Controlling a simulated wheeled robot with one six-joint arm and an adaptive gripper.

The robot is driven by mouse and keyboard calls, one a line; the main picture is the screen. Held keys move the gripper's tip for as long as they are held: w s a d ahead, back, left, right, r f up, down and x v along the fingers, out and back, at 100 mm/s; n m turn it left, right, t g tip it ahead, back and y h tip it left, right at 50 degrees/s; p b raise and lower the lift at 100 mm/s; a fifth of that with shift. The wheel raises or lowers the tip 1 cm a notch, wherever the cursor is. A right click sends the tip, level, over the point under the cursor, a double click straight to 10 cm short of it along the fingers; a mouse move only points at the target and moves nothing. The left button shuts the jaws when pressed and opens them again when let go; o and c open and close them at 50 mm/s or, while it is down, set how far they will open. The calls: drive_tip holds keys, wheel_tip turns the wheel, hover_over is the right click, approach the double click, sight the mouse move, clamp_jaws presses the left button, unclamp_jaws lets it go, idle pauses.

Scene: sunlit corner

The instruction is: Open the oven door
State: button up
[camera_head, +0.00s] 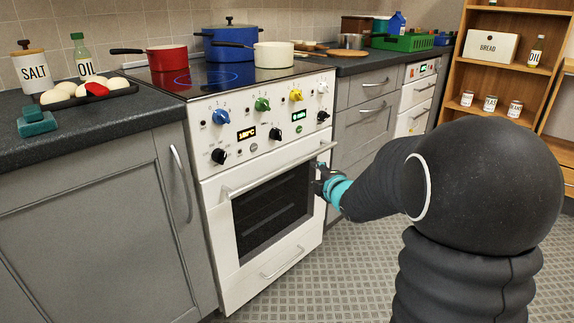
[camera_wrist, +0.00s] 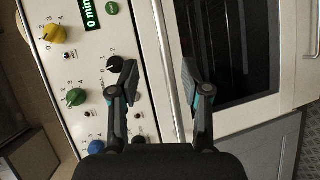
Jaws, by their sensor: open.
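The white oven (camera_head: 215,168) stands in the counter row, its door (camera_head: 218,213) with a dark window below the knob panel. The door looks shut or nearly so. A horizontal bar handle (camera_head: 262,177) crosses the door's top. My gripper (camera_head: 321,178) is at the handle's right end, partly hidden by its own wrist. In the wrist view my gripper (camera_wrist: 160,76) is open, its two fingers on either side of the handle bar (camera_wrist: 171,60). I cannot tell whether either finger touches it. The window (camera_wrist: 235,50) shows beyond the right finger.
Knobs, including a black one (camera_wrist: 115,64), lie close to the left finger. A red pot (camera_head: 167,57), blue pot (camera_head: 222,46) and white pan (camera_head: 273,55) stand on the hob. A lower drawer handle (camera_head: 283,263) sits under the door. Floor (camera_head: 345,265) in front is clear.

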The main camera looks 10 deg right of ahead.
sight(295, 165)
drive_tip(key=w+a+f, duration=0.1)
drive_tip(key=w, duration=0.4)
drive_tip(key=w+a+f+n+y+p, duration=0.1)
drive_tip(key=w+f, duration=0.1)
drive_tip(key=w, duration=0.3)
drive_tip(key=w+a+f+n, duration=0.1)
drive_tip(key=w, duration=0.4)
drive_tip(key=shift+w+a+f+t+y, duration=0.2)
drive_tip(key=shift+a+t+y, duration=0.1)
drive_tip(key=shift+a+t, duration=0.1)
drive_tip(key=shift+c, duration=0.2)
clamp_jaws()
